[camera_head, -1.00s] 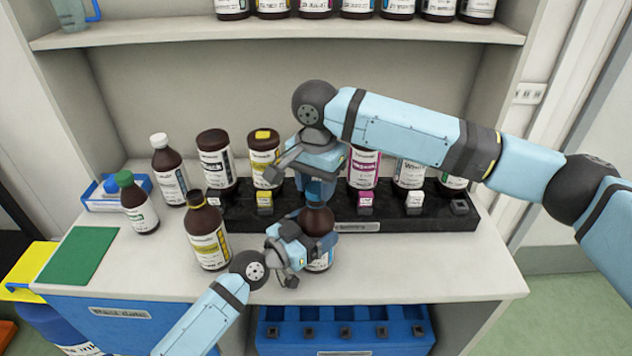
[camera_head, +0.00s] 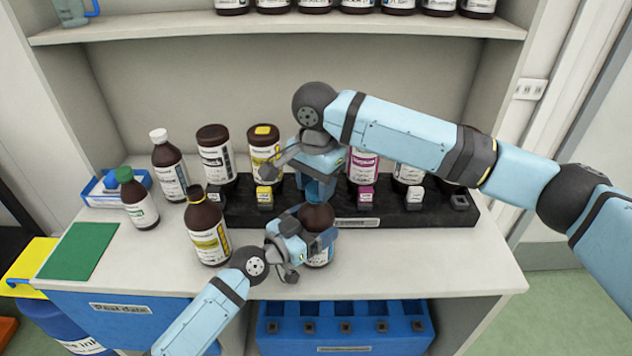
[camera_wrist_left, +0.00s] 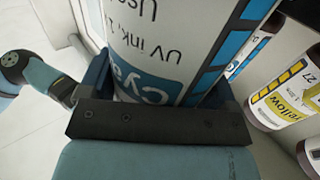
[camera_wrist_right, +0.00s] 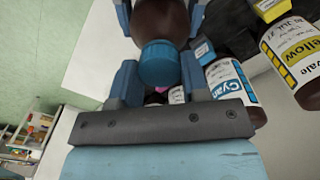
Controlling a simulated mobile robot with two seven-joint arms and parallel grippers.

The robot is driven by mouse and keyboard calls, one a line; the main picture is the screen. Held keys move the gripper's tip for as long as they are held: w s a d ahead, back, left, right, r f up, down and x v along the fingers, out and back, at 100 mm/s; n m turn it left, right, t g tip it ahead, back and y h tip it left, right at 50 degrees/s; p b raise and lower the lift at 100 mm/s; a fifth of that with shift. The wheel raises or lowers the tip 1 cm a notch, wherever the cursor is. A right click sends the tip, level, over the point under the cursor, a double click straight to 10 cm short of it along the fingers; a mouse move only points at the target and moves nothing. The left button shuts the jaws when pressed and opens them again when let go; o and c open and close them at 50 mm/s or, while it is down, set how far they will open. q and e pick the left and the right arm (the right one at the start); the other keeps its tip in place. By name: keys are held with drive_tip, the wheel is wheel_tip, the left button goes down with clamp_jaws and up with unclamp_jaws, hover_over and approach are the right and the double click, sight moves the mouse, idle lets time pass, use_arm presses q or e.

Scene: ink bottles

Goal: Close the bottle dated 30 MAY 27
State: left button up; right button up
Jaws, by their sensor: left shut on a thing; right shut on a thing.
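A brown bottle (camera_head: 317,218) with a white-and-cyan label stands at the front of the shelf. My left gripper (camera_head: 303,240) is shut around its body; the left wrist view shows the cyan label (camera_wrist_left: 165,60) close up between the fingers. My right gripper (camera_head: 319,183) is above the bottle, pointing down, shut on a blue cap (camera_wrist_right: 159,63). The cap is in line with the bottle's top; whether it touches or is seated on the neck I cannot tell. No date is readable on the held bottle.
A yellow-label bottle (camera_head: 206,228) stands left of the held one. Behind is a black rack (camera_head: 420,216) with several bottles and small caps. A green-capped bottle (camera_head: 137,200) and a white-capped bottle (camera_head: 168,167) stand left, near a green mat (camera_head: 78,250). The front right surface is clear.

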drive_tip(key=m, duration=0.7)
drive_tip(key=shift+s+a+f, duration=0.1)
drive_tip(key=m, duration=0.6)
drive_tip(key=shift+m, duration=0.8)
drive_tip(key=o, duration=0.9)
drive_tip(key=shift+c, duration=0.3)
